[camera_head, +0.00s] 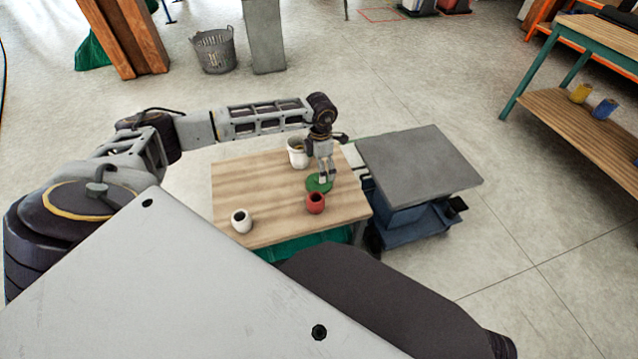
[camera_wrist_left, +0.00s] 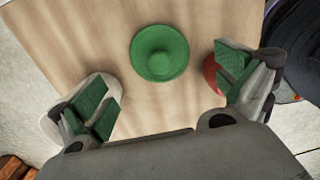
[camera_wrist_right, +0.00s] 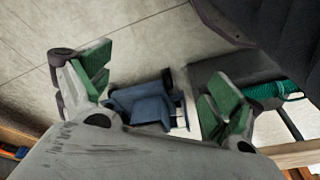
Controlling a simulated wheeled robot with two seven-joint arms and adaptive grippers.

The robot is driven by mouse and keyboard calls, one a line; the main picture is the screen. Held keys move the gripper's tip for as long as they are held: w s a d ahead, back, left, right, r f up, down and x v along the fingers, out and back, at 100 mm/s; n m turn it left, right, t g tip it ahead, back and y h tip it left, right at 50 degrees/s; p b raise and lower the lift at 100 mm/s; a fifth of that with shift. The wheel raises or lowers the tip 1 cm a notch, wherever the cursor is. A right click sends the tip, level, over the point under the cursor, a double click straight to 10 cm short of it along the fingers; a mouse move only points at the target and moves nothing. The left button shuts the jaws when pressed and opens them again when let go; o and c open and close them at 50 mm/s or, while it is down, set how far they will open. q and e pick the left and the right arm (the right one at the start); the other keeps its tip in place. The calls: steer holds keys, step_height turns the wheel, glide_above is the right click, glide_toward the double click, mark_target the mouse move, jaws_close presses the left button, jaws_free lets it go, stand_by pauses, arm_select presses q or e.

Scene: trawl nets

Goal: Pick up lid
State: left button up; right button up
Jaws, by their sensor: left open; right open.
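The lid (camera_head: 314,186) is a round green disc lying flat on the wooden table, with a raised round knob in its middle. The left wrist view shows the lid (camera_wrist_left: 148,66) whole, near the top centre. My left gripper (camera_head: 326,179) points down over the table by the lid, and partly covers it in the head view. In the left wrist view my left gripper (camera_wrist_left: 167,84) is open and empty, its green-padded fingers apart and the lid ahead of the gap. My right gripper (camera_wrist_right: 158,86) is open and empty, away from the lid, facing the floor and a blue cart.
On the wooden table (camera_head: 255,190) stand a white pot (camera_head: 296,158) behind my left gripper, a red cup (camera_head: 316,204) close in front of the lid, and a white cup (camera_head: 241,222) at the front left. A grey-topped cart (camera_head: 420,160) stands right of the table.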

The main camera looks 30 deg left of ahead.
mark_target(312, 184)
arm_select(q)
steer(key=shift+f, duration=0.95)
arm_select(e)
steer(key=shift+a+r, duration=0.1)
steer(key=shift+r, duration=0.4)
arm_select(q)
steer(key=shift+f, duration=0.15)
arm_select(e)
steer(key=shift+s+f, duration=0.2)
arm_select(q)
steer(key=shift+f+b, duration=0.45)
steer(key=shift+f, duration=0.15)
step_height(312, 184, down, 3)
steer(key=shift+w+f+b, duration=0.15)
steer(key=shift+f+b, duration=0.05)
steer(key=shift+b, duration=0.35)
steer(key=shift+f, duration=0.15)
arm_select(e)
steer(key=r, duration=0.3)
steer(key=shift+w+a+t, duration=0.2)
steer(key=shift+t, duration=0.2)
arm_select(q)
steer(key=shift+c, duration=0.3)
arm_select(e)
steer(key=shift+f, duration=0.15)
